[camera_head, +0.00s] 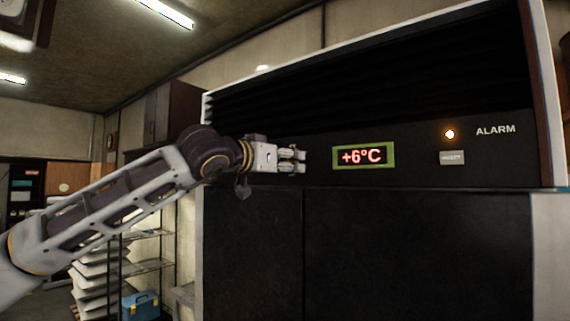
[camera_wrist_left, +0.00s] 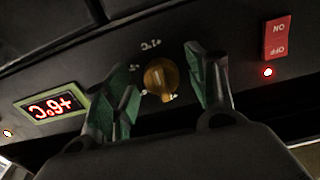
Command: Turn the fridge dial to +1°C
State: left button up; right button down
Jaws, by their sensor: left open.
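The fridge dial (camera_wrist_left: 160,78) is a yellow-orange knob on the dark panel, ringed by small temperature marks that are too small to read fully. In the head view it is hidden behind my left gripper (camera_head: 297,159). In the left wrist view my left gripper (camera_wrist_left: 162,88) is open, with one green finger on each side of the dial and visible gaps between them. The display (camera_head: 363,156) in its green frame reads +6°C; it also shows, turned over, in the left wrist view (camera_wrist_left: 52,105). My right gripper is not in view.
A red ON/OFF switch (camera_wrist_left: 277,38) with a lit red lamp (camera_wrist_left: 268,72) sits beside the dial. An orange alarm lamp (camera_head: 449,134) glows above a grey button (camera_head: 452,157) on the panel's right. Shelving (camera_head: 148,265) and a blue box (camera_head: 139,306) stand at lower left.

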pick_arm(q)
jog(key=shift+s, duration=0.1)
jog(key=v, duration=1.1)
jog(key=shift+s+a, duration=0.25)
jog(key=shift+s, duration=0.05)
jog(key=shift+n, duration=0.3)
dwell(0.4)
